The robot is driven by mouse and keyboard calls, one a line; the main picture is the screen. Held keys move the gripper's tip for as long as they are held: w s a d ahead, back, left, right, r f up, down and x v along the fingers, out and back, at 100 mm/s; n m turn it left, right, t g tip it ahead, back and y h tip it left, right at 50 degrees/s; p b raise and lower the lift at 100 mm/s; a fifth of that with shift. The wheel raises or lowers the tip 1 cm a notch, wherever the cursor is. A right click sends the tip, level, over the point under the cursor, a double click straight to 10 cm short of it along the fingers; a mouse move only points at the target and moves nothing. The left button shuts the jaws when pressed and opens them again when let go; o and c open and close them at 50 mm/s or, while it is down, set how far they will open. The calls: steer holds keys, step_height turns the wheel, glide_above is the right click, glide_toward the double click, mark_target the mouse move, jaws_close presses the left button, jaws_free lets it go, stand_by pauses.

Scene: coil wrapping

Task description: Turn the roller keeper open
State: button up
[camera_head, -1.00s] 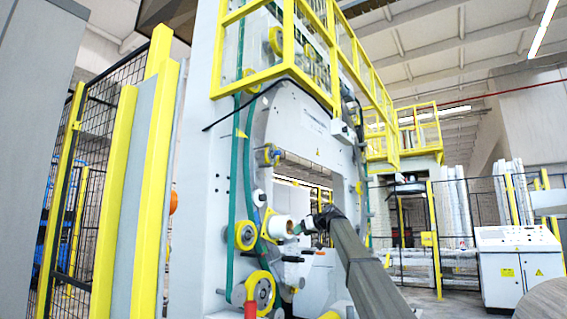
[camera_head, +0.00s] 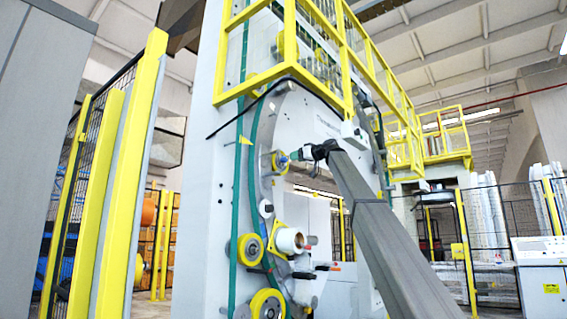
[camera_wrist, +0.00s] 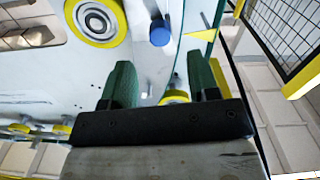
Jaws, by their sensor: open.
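The small roller with a yellow rim and a blue end (camera_head: 281,161) sits on the white machine's front face; I take it to be the roller with the keeper. A yellow-rimmed part with a grey pin (camera_wrist: 174,96) shows in the gap between the fingers. I cannot tell whether they touch it. The keeper itself is too small to make out.
A white roll (camera_head: 290,241) on a yellow plate and yellow-rimmed wheels (camera_head: 266,304) stick out below. A green band (camera_head: 240,200) runs up the machine. A yellow railing (camera_head: 250,86) is above. A blue cylinder (camera_wrist: 160,33) shows ahead in the wrist view.

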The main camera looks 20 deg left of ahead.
mark_target(286, 160)
steer(key=x, duration=0.9)
steer(key=shift+w, duration=0.1)
jaws_close()
